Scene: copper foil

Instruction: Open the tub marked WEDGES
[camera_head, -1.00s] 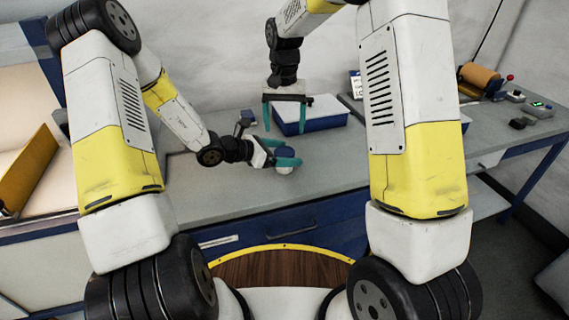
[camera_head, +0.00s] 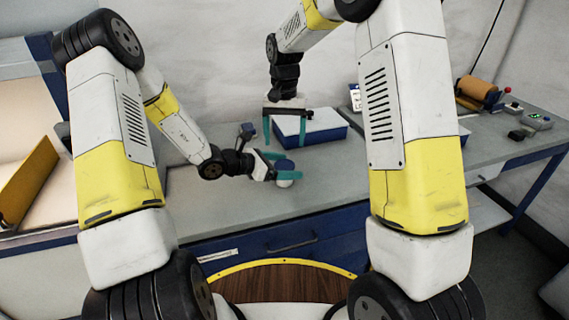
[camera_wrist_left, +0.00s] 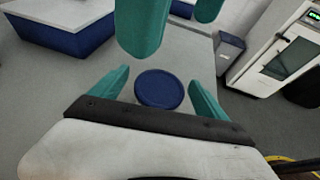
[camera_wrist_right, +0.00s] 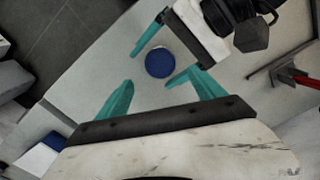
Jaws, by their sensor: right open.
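A small round tub with a blue lid (camera_head: 284,164) and a pale body stands on the grey bench; no lettering on it is readable. Its lid shows in the left wrist view (camera_wrist_left: 158,90) and the right wrist view (camera_wrist_right: 160,63). My left gripper (camera_head: 279,171) is low at the bench with its teal fingers apart on either side of the tub; a gap shows between fingers and lid. My right gripper (camera_head: 285,138) is open and empty, pointing down above and behind the tub. Its fingers also show at the top of the left wrist view.
A blue box with a white top (camera_head: 315,127) stands on the bench behind the right gripper. At the far right are a brown roll on a stand (camera_head: 478,88) and small control boxes (camera_head: 538,121). The bench front right of the tub is clear.

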